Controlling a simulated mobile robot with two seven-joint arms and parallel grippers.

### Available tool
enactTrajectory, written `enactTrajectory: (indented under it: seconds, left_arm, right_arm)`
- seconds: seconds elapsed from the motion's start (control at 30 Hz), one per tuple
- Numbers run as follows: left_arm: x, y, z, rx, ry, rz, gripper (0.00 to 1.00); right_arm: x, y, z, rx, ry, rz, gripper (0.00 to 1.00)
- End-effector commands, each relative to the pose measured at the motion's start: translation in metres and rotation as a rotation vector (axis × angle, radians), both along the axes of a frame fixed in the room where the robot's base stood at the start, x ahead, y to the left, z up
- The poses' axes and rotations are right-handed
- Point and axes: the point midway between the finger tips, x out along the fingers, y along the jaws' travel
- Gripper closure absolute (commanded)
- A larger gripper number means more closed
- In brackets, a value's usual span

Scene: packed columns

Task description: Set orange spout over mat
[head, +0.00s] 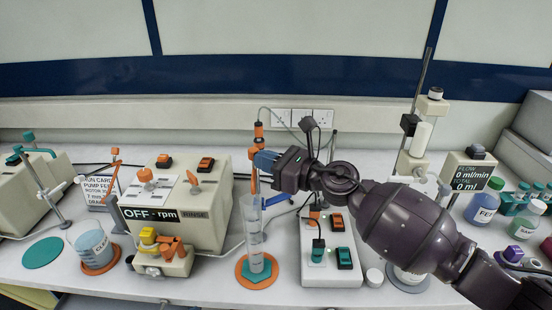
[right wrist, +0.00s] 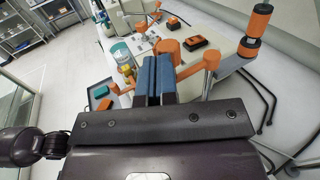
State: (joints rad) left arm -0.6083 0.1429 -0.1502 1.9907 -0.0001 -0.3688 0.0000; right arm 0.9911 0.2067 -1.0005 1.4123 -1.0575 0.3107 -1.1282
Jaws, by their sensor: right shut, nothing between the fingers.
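My right gripper (head: 262,160) is shut with nothing between its blue fingers, beside an upright orange fitting (head: 258,132) behind the tall measuring cylinder (head: 255,235). In the right wrist view the fingers (right wrist: 155,75) are together, close to an orange arm with rounded ends (right wrist: 212,60); I cannot tell whether they touch it. The cylinder stands on a teal piece on an orange round mat (head: 242,270). Another orange mat (head: 100,268) lies under a beaker (head: 92,245) at the left. A slim orange-topped post (head: 115,158) stands behind that beaker. My left gripper is out of view.
A cream pump box (head: 170,215) with an "OFF - rpm" display stands left of the cylinder. A white switch panel (head: 330,260) lies to its right. A bare teal mat (head: 43,252) is at the far left. Bottles (head: 485,207) crowd the right.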

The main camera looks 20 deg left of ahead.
Motion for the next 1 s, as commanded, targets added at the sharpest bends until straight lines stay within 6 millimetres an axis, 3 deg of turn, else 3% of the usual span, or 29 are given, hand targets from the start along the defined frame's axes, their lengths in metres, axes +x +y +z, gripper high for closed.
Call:
enactTrajectory:
  seconds: [1.0]
  left_arm:
    - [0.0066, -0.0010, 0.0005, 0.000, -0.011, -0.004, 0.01]
  right_arm:
    - [-0.0026, 0.0019, -0.0005, 0.001, -0.001, 0.003, 1.00]
